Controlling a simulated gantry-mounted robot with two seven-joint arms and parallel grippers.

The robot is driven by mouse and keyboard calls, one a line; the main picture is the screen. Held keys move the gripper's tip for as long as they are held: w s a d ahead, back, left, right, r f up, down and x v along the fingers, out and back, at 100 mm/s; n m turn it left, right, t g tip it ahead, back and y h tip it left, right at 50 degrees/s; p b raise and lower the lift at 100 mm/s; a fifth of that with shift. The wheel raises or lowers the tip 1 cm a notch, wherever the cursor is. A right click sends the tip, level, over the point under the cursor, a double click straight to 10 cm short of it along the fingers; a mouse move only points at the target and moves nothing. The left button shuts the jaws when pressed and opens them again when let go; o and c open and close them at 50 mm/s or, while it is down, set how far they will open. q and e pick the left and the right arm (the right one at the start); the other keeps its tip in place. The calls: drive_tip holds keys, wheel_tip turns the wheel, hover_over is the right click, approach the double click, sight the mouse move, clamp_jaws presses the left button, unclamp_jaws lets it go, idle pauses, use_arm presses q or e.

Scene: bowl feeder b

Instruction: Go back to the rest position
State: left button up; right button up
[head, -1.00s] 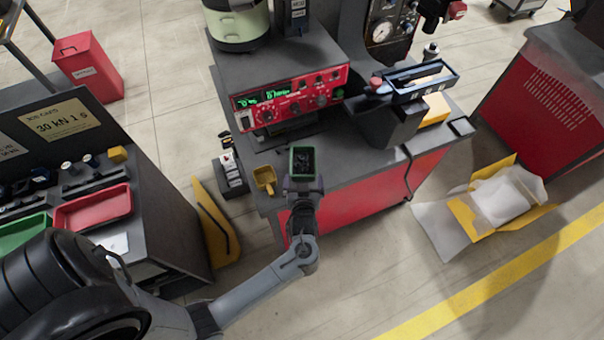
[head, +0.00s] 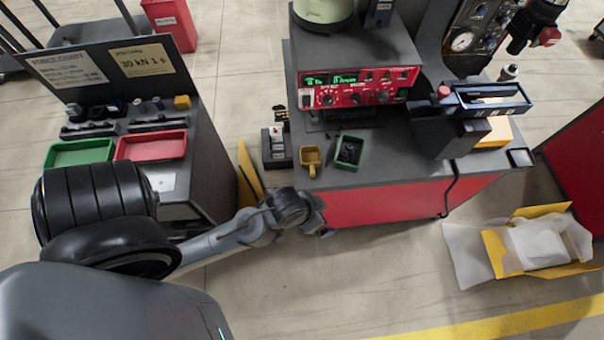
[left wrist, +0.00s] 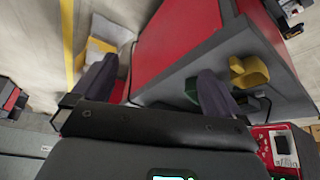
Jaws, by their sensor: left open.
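My left gripper (head: 318,222) hangs just in front of the red bench, low by its front left corner. In the left wrist view its two fingers (left wrist: 158,88) stand wide apart with nothing between them. A green bin (head: 348,165) holding small dark parts stands upright on the bench top, apart from the gripper. In the left wrist view it is mostly hidden behind one finger, with a green edge (left wrist: 191,86) showing. My right gripper is in neither view.
A yellow scoop-like container (head: 310,157) stands left of the green bin. The bench (head: 385,200) is close to my left gripper. A dark side table (head: 207,150) with red (head: 152,146) and green trays (head: 80,153) is at left. An open yellow box (head: 500,255) lies on the floor at right.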

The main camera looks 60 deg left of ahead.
use_arm(q)
drive_tip(key=shift+m+g, duration=0.8)
drive_tip(key=shift+m, duration=0.1)
drive_tip(key=s, duration=0.1)
drive_tip(key=s+r, duration=0.1)
drive_tip(key=s, duration=0.1)
drive_tip(key=s+r, duration=0.1)
drive_tip(key=s, duration=0.1)
drive_tip(key=shift+s+r, duration=0.15)
drive_tip(key=shift+r, duration=0.1)
wheel_tip(320, 180, up, 22)
drive_tip(key=p, duration=2.2)
